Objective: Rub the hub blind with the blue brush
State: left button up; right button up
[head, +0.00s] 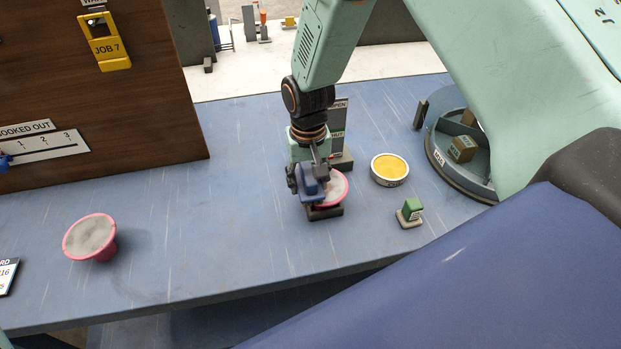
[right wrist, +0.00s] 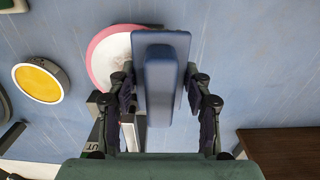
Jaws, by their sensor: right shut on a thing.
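My right gripper (head: 312,174) is shut on the blue brush (head: 310,188). In the right wrist view the brush (right wrist: 160,85) sits between both fingers of the gripper (right wrist: 160,100). A pink-rimmed spool (head: 338,188) with a greyish face rests at a dark block (head: 325,213) under the gripper. The brush covers part of its face in both views; the spool's rim (right wrist: 102,58) shows beside the brush in the right wrist view. I cannot tell whether brush and face touch. A second pink spool (head: 90,237) with a grey face stands at the left. My left gripper is out of view.
Right of the held brush are a yellow-filled round dish (head: 390,169) and a green stamp-like block (head: 410,212). A round divided tray (head: 462,180) holds small boxes. A brown panel (head: 100,100) with a yellow tag stands at the left. The blue table's middle-left is clear.

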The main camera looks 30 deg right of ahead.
jog(key=shift+r, duration=0.1)
notch_tip(320, 180, up, 3)
jog(key=p, duration=0.2)
jog(key=shift+w+p, duration=0.1)
jog(key=shift+p, duration=0.3)
notch_tip(320, 180, up, 3)
jog(key=p, duration=0.2)
jog(key=shift+p, duration=0.4)
jog(key=shift+r+p, duration=1.5)
jog(key=shift+r, duration=0.05)
jog(key=shift+f, duration=0.1)
